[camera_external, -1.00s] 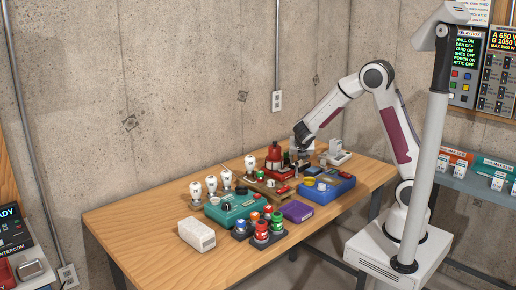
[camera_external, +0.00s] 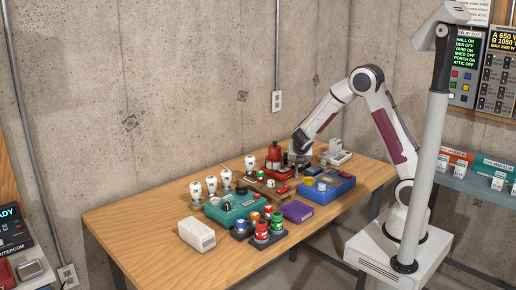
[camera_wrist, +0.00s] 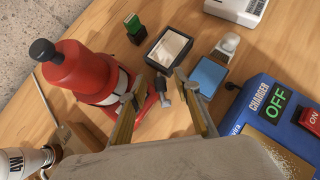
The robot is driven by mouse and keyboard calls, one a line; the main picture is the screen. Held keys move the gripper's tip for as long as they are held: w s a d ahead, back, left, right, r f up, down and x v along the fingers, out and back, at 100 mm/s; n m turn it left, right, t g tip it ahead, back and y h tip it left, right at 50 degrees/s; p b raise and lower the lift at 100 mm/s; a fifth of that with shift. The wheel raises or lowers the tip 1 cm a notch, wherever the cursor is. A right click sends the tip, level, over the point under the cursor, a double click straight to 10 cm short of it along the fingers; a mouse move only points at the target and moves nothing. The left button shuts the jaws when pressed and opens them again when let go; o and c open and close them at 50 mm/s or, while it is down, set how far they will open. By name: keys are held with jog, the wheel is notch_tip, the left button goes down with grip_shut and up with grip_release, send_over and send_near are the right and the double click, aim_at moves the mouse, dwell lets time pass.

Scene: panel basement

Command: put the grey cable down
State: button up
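My gripper (camera_wrist: 160,93) shows in the wrist view with its two fingers apart, low over the wooden table. A small dark grey piece (camera_wrist: 163,88) lies between the fingertips, with a gap visible on each side. It may be an end of the grey cable, but I cannot tell for sure. No other length of grey cable is clear in either view. In the external view my gripper (camera_external: 298,160) is small, just right of the red bottle-shaped object, and its fingers are hard to make out.
The red bottle-shaped object (camera_wrist: 85,72) stands close to the left finger. A dark-framed panel (camera_wrist: 168,48), a blue block (camera_wrist: 208,76) and a blue charger (camera_wrist: 272,108) are nearby. A teal box (camera_external: 232,206) stands farther left; the table's left end (camera_external: 130,225) is clear.

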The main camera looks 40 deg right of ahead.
jog(key=shift+w+d+f, duration=0.2)
jog(key=shift+f, duration=0.05)
dwell(0.3)
grip_shut()
jog(key=shift+r, duration=0.15)
jog(key=shift+r, duration=4.9)
